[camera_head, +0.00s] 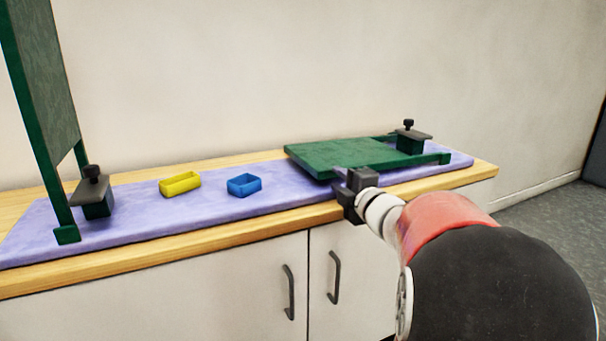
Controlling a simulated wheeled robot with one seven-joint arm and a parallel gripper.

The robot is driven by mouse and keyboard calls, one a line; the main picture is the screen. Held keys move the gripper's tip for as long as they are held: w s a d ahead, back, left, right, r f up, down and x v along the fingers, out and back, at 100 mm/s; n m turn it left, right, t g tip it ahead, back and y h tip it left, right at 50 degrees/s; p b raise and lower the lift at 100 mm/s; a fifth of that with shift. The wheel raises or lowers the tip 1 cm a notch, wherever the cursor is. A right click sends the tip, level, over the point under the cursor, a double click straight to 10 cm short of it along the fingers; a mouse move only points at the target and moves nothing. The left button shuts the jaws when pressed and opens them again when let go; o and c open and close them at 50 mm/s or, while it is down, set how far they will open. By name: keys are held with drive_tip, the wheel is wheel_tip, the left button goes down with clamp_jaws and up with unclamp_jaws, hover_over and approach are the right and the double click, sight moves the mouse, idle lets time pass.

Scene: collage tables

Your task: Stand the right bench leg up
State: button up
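The right bench leg (350,155) is a green panel with a frame and feet. It lies flat on the purple mat (310,197) at the right part of the counter. A dark clamp-like block with a knob (412,140) stands at its right end. My gripper (343,190) is at the panel's near edge, close to its front left corner. I cannot tell whether it touches the panel or whether the fingers are open or shut, as the wrist hides part of them. The left bench leg (45,85) stands upright at the far left.
A yellow tray (180,185) and a blue tray (244,186) sit on the mat between the two legs. Another dark block with a knob (93,190) stands by the left leg's foot. A wall rises behind the counter.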

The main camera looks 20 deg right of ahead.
sight(330, 173)
drive_tip(key=w, duration=0.7)
drive_tip(key=shift+w+a, duration=0.1)
drive_tip(key=shift+w, duration=0.25)
drive_tip(key=shift+c, duration=0.2)
clamp_jaws()
